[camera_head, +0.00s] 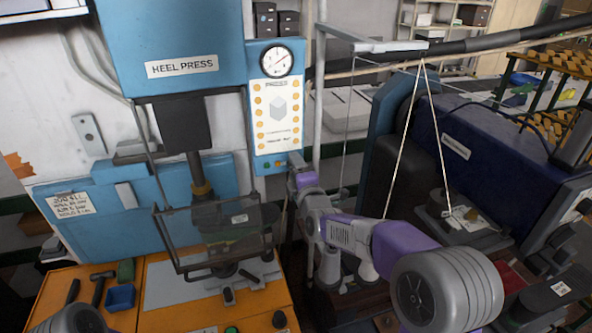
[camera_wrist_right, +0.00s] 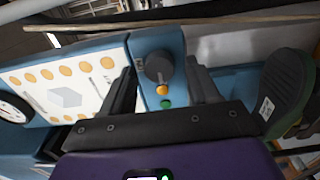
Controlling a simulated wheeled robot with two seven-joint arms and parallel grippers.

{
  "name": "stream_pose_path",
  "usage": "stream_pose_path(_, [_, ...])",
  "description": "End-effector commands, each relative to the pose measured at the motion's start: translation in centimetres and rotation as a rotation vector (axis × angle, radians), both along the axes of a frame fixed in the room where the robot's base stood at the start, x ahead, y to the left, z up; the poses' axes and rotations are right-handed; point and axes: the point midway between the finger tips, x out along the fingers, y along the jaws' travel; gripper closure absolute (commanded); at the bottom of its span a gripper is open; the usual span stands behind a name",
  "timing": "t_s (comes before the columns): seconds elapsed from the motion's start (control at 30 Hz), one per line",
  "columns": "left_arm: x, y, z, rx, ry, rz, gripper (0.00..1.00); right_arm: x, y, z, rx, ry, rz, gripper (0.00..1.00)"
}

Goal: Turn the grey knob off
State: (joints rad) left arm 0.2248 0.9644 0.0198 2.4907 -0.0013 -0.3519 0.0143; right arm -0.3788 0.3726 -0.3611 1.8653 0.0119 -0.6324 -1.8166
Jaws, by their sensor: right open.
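The grey knob (camera_wrist_right: 158,67) is a dark grey round dial on the narrow blue end of the press control panel, seen in the right wrist view. My right gripper (camera_wrist_right: 163,76) is open, with one finger on each side of the knob. Gaps show between the fingers and the knob, and I cannot tell how near the tips are to the panel. In the head view my right gripper (camera_head: 294,163) is at the lower right edge of the control panel (camera_head: 262,135), and the knob is hidden there. My left gripper is out of view.
An orange button (camera_wrist_right: 162,90) and a green button (camera_wrist_right: 166,104) sit next to the knob. The blue heel press (camera_head: 175,40) stands left, with a clear guard (camera_head: 222,225) around its work area. A dark blue machine (camera_head: 480,150) stands right of my right arm.

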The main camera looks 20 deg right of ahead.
Motion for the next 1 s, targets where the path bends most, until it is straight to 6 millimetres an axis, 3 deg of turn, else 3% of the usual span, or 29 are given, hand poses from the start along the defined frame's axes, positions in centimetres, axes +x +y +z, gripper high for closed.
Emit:
stream_pose_path(0.53, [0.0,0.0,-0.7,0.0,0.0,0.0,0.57,-6.7,-0.2,0.1,0.001,-0.002,0.001,0.4])
stream_pose_path(1.0, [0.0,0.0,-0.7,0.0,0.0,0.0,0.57,-7.5,-0.3,0.0,-0.001,0.0,0.0,0.4])
